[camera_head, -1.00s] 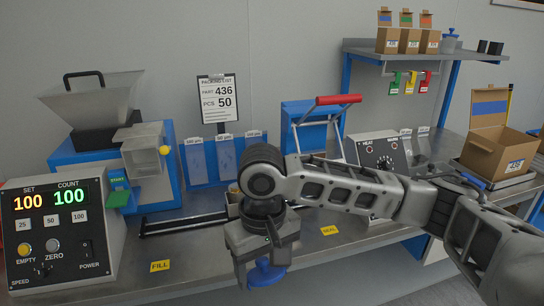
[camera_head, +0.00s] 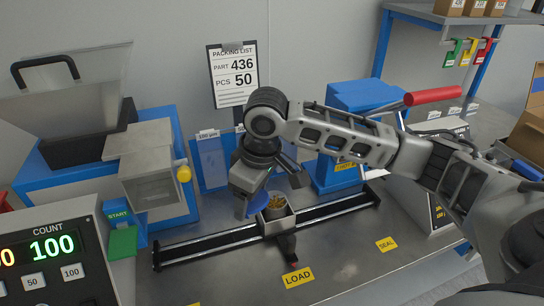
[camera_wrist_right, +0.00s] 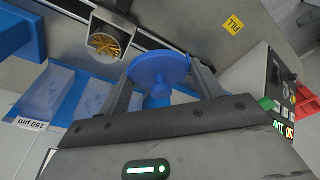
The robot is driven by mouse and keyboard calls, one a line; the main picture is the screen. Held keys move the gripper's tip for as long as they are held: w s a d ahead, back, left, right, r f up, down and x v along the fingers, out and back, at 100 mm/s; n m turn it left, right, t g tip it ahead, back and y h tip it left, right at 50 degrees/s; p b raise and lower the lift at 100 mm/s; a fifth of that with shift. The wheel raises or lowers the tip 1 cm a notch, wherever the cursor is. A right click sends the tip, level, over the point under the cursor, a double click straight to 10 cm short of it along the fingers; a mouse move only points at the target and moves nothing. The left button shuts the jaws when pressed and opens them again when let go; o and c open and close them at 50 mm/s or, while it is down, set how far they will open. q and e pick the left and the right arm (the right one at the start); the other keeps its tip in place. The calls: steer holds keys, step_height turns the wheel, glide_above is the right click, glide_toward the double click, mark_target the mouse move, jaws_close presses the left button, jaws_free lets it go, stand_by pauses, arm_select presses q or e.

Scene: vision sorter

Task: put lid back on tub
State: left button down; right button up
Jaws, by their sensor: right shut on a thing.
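In the head view the lid (camera_head: 256,203) is partly hidden by the gripper and appears just left of the open tub (camera_head: 276,213). In the right wrist view the lid (camera_wrist_right: 158,69) is a round blue disc between the fingers (camera_wrist_right: 163,88), with its knob toward the gripper. The tub (camera_wrist_right: 104,45) shows there up and left of the lid, apart from it, with many gold-coloured pieces inside. My left gripper is in neither view.
The tub sits in a holder on a dark rail (camera_head: 215,243) running across the bench. A hopper machine (camera_head: 150,165) and counter box (camera_head: 55,255) stand left. A blue press with a red handle (camera_head: 436,95) stands right. The bench front near the LOAD label (camera_head: 297,277) is clear.

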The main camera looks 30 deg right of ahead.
steer(key=w+d+f+n+y+p, duration=0.1)
steer(key=w+d+n+y+p, duration=0.3)
steer(key=d+n, duration=0.5)
arm_select(q)
steer(key=b, duration=0.2)
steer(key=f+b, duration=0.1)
steer(key=b, duration=0.2)
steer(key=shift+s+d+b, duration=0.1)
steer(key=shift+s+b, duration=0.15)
steer(key=shift+b, duration=0.1)
arm_select(e)
step_height(320, 180, down, 6)
steer(key=shift+w+f, duration=0.2)
steer(key=shift+w, duration=0.15)
arm_select(q)
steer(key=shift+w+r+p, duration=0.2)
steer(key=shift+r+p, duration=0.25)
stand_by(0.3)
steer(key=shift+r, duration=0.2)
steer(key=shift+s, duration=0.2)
steer(key=shift+p, duration=0.3)
arm_select(e)
steer(key=shift+f, duration=0.1)
